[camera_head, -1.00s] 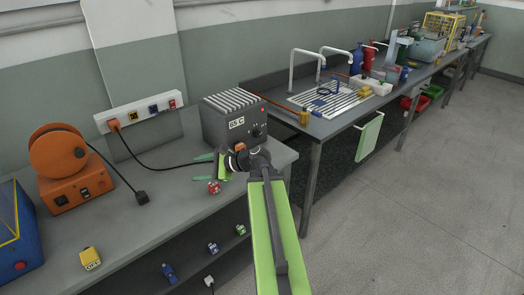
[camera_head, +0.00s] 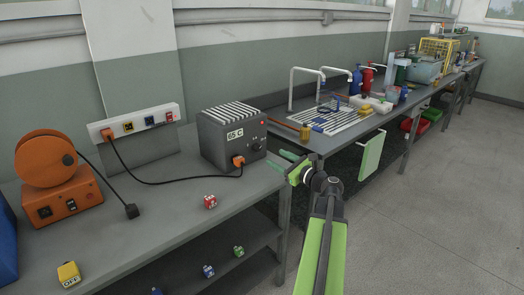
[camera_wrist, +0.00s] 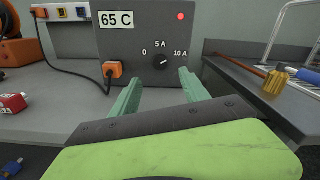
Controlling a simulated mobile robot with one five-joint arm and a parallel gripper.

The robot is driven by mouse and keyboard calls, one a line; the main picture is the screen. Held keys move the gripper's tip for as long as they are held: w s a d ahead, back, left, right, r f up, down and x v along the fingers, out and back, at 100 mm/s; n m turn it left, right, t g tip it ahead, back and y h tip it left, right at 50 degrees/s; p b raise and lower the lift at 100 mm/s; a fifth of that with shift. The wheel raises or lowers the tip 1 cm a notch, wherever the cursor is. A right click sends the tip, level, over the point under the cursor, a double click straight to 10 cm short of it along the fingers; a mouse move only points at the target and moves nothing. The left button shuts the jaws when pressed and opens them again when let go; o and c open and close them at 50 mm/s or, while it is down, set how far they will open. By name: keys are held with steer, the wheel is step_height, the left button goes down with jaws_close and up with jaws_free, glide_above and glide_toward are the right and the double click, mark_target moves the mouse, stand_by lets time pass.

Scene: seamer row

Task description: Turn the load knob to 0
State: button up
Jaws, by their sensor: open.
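The load knob (camera_wrist: 161,61) is a small dark knob on the front of a dark grey box (camera_head: 223,142). Its scale reads 0 at left, 5 A above and 10 A at right. A light mark on the knob seems to point up and right, towards 10 A. In the head view the box stands near the bench's right end, and the knob is too small to read. My gripper (camera_head: 281,160) is open and empty, to the right of the box. In the wrist view its green fingers (camera_wrist: 160,76) point at the panel, one either side below the knob, apparently apart from it.
An orange plug (camera_wrist: 114,69) with a black cable sits left of the knob. A red lamp (camera_wrist: 180,16) shows on the panel's upper right. A red cube (camera_head: 210,201) lies on the bench before the box. A second bench (camera_head: 318,143) with a drainer stands at right.

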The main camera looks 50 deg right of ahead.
mark_target(259, 148)
steer(key=w, duration=1)
steer(key=shift+d, duration=0.35)
steer(key=shift+c, duration=0.2)
